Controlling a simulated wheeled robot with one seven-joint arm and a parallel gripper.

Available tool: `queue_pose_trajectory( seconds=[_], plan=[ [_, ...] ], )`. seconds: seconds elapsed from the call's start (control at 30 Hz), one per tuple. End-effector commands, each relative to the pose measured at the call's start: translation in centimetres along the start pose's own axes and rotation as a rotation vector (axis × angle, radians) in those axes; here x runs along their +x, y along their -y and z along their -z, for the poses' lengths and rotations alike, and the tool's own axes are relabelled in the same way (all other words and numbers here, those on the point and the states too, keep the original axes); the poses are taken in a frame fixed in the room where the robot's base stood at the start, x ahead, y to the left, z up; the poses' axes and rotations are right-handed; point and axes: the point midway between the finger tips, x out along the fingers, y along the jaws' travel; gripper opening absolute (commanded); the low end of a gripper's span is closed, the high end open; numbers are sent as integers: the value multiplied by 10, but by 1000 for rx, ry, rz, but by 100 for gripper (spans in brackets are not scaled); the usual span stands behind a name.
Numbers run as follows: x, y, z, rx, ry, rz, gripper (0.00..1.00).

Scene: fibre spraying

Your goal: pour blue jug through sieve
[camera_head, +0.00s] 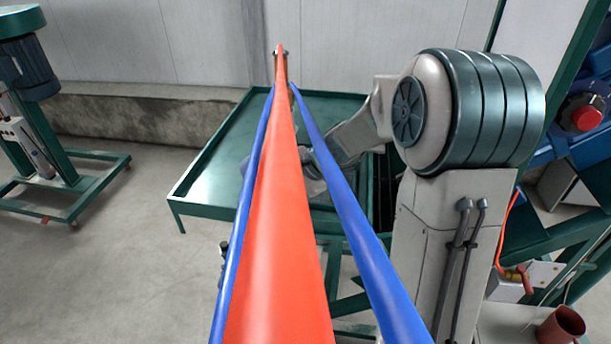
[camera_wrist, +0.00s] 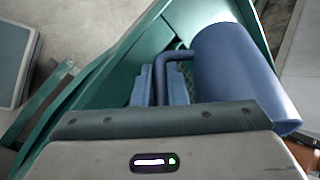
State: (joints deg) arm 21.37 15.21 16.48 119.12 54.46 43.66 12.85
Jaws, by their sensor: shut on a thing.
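A blue jug (camera_wrist: 235,75) fills the upper right of the wrist view, its long side slanting across the picture. Its handle (camera_wrist: 172,60) sticks out to the left. My gripper (camera_wrist: 162,84) is shut on the handle, with a blue-grey finger on either side of it. In the head view my arm reaches down toward the green tray table (camera_head: 200,180), and its end is largely hidden behind the red and blue bars in front. The jug cannot be made out there. I cannot make out a sieve in either view, nor whether the jug holds anything.
A brown cup (camera_head: 561,325) stands at the lower right. Green machine frames stand at the left (camera_head: 60,180) and at the right. A pale wall (camera_head: 200,45) rises behind the table. The floor (camera_head: 110,260) at the left is clear.

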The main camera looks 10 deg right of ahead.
Motion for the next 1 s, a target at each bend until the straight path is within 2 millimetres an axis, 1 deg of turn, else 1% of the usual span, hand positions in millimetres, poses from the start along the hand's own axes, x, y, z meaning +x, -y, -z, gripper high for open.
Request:
queue_pose_trajectory(
  seconds=[0.87, 1.0],
  plan=[
    [-3, 5, -3, 22, 86, 80, 0],
    [-1, 4, -3, 26, 99, 92, 0]
  ],
)
